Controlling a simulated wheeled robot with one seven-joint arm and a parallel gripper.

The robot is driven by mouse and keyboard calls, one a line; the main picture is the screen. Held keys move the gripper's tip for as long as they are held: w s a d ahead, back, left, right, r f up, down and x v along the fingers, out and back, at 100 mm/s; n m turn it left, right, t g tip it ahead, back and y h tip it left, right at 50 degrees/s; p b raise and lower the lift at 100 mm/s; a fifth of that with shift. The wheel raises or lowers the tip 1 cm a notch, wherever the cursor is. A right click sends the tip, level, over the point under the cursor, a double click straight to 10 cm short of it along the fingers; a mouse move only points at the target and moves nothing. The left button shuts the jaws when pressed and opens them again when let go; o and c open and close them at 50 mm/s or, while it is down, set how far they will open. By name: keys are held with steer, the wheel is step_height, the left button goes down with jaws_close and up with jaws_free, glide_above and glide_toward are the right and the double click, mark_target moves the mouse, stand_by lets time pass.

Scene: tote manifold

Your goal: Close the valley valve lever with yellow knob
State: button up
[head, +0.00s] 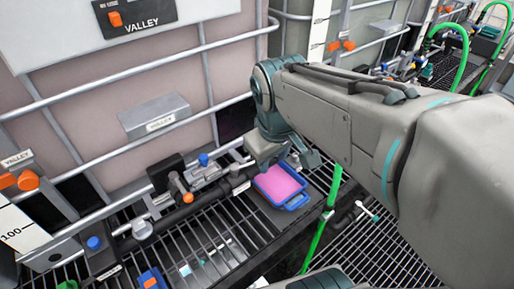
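A tank with a VALLEY sign (138,20) fills the left of the head view. Below it, a valve lever with an orange knob (187,197) stands at a black valve block on the dark pipe. No clearly yellow knob shows. A lever with a blue knob (203,159) is just right of it, and another blue knob (94,242) is at lower left. My gripper (292,158) hangs to the right of these levers, above a blue tray, apart from the orange knob. Its fingertips are small and partly hidden, so its opening is unclear.
A blue tray (297,201) with pink contents sits on the grating below my gripper. Metal cage bars (130,82) and a grey VALLEY box (155,115) stand behind the pipe. A green hose (323,220) runs at the right. Open grating lies in front of the pipe.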

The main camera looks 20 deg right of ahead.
steer(key=w+a+f+n+g+h+b, duration=0.2)
steer(key=w+n+b, duration=0.1)
steer(key=w+n, duration=0.65)
steer(key=n+g+h+b, duration=0.2)
steer(key=n+b, duration=0.1)
steer(key=n, duration=0.4)
glide_above(248, 164)
steer(key=w+a, duration=0.3)
step_height(248, 164, down, 4)
steer(key=x, duration=1.3)
steer(key=shift+s+d+f, duration=0.15)
steer(key=shift+d+f, duration=0.05)
steer(key=shift+f, duration=0.1)
steer(key=shift+c, duration=0.3)
jaws_close()
steer(key=shift+m, duration=0.25)
